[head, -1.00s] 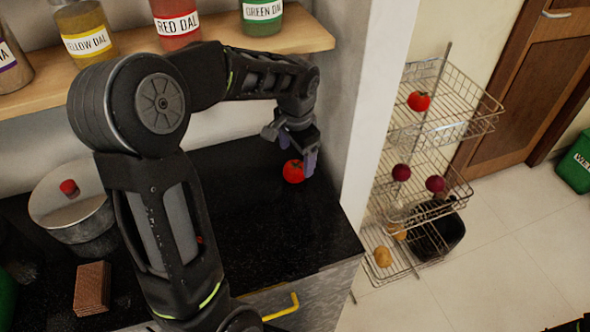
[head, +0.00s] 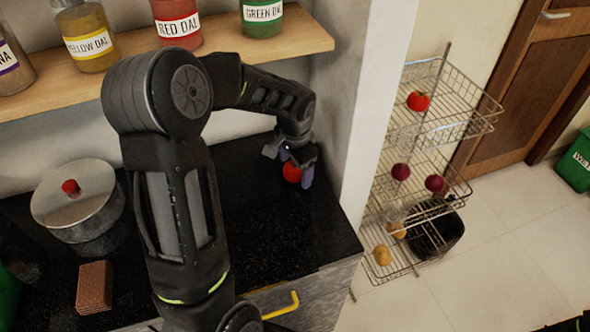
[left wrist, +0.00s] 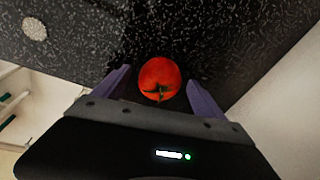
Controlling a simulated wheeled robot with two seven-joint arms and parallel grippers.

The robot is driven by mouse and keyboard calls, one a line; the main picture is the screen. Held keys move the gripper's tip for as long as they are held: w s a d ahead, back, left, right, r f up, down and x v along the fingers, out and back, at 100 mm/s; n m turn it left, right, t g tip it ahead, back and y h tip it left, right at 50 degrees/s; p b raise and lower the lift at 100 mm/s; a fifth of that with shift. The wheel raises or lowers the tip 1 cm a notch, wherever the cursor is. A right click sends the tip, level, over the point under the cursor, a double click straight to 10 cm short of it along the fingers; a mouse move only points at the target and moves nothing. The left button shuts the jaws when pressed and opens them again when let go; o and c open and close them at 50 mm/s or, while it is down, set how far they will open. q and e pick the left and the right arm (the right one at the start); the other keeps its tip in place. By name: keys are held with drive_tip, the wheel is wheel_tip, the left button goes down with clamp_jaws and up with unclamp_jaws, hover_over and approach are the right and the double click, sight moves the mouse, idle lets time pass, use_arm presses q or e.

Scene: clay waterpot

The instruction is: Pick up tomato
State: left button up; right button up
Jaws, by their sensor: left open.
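A red tomato (head: 291,172) sits on the black countertop (head: 270,220) near its back right corner by the wall. My left gripper (head: 296,176) is over it, pointing down, with purple fingers at either side of it. In the left wrist view the tomato (left wrist: 159,79) lies between the two open fingers (left wrist: 160,92), its green stem toward the gripper. Dark gaps show between the tomato and both fingers. Another red tomato (head: 418,101) is on the top tier of the wire rack. My right gripper is not in view.
A wire rack (head: 440,120) with onions and potatoes stands right of the wall edge. A wooden shelf (head: 290,38) with labelled jars hangs above the counter. A lidded pot (head: 75,205) and a brown block (head: 94,288) stand at left. The middle of the counter is clear.

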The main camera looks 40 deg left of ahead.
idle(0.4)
use_arm(q)
drive_tip(key=c, duration=1.5)
